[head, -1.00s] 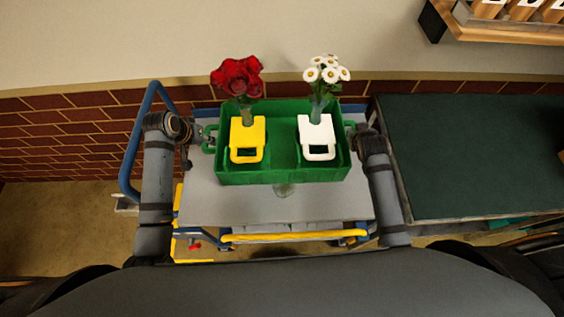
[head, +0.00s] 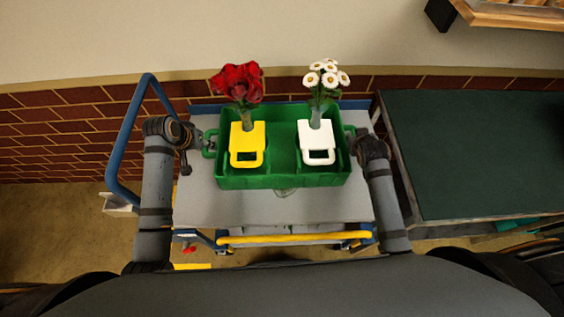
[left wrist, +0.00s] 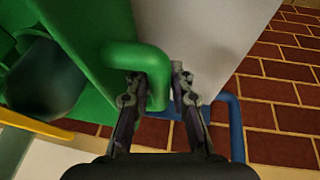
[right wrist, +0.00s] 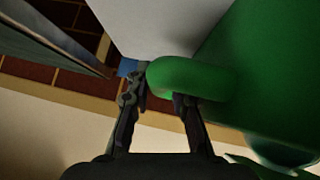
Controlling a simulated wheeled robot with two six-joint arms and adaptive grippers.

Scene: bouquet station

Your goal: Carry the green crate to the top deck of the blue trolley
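The green crate (head: 285,181) is in the middle of the head view, level and over the grey top deck (head: 225,208) of the blue trolley. I cannot tell whether its base touches the deck. My left gripper (left wrist: 157,98) is shut on the crate's left handle (left wrist: 140,57). My right gripper (right wrist: 160,100) is shut on the right handle (right wrist: 200,77). In the crate stand a yellow holder (head: 243,137) with red flowers (head: 238,82) and a white holder (head: 316,136) with white daisies (head: 325,74), both upright.
The trolley's blue push rail (head: 125,135) rises at the left. A dark green table (head: 470,150) stands close on the right. A brick wall (head: 60,135) is behind. A wooden shelf (head: 500,15) hangs upper right.

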